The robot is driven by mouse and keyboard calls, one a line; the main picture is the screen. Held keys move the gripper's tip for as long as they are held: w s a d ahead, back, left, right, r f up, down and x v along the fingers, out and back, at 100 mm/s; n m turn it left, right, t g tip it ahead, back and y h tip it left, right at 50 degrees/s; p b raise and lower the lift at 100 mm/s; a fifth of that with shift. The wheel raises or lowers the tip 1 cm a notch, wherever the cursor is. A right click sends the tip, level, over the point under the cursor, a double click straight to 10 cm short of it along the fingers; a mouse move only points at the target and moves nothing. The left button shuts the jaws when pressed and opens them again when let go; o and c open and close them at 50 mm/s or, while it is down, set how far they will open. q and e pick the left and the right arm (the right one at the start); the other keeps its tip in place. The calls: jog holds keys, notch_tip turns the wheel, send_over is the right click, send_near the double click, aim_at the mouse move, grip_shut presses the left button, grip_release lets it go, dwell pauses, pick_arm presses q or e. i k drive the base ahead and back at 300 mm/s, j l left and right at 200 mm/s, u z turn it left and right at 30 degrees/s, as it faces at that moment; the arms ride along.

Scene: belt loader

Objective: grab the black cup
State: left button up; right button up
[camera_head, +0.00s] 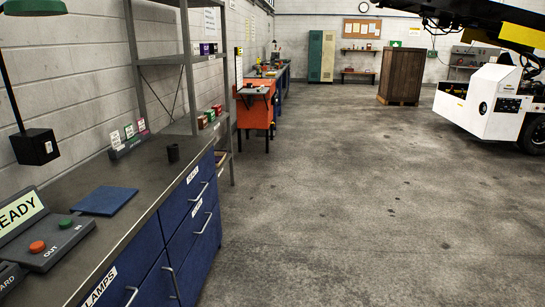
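A small black cup (173,153) stands upright on the dark top of the blue workbench (150,172), near its far end and close to the front edge. Nothing touches it. Neither of my grippers shows in the head view.
A blue mat (105,200) and a button panel (45,243) with red and green buttons lie nearer on the bench. A card holder (128,140) stands behind the cup. Metal shelving (188,70) rises past the bench's far end. The concrete floor (340,210) right of the bench is clear. A white belt loader (480,105) stands at the far right.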

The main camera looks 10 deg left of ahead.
aim_at(174, 155)
jog(key=i+u, duration=0.25)
jog(key=i, duration=0.25)
jog(key=i+l+u, duration=0.25)
jog(key=i, duration=0.2)
jog(key=i+l+u, duration=0.15)
jog(key=i+u, duration=0.15)
jog(key=i, duration=0.2)
